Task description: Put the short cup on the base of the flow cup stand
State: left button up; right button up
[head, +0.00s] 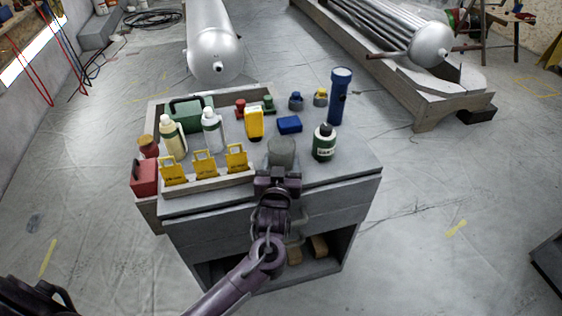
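A short grey, see-through cup (282,149) stands upright near the front edge of the workbench top, right at the tip of my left gripper. My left gripper (278,176) reaches over the bench's front edge and points away from me at the cup. Its fingers cover the lower part of the cup, so I cannot tell whether they grip it or only stand beside it. I cannot pick out the flow cup stand or its base with certainty. My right gripper is not in view.
The grey bench (340,172) also bears a green-labelled bottle (324,143), a blue torch (339,96), a blue box (289,124) and a yellow device (254,123). Yellow tags (205,165) stand in a tray at left. Bare top lies right of the cup.

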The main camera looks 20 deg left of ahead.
pick_arm(q)
jog(key=shift+o, duration=0.8)
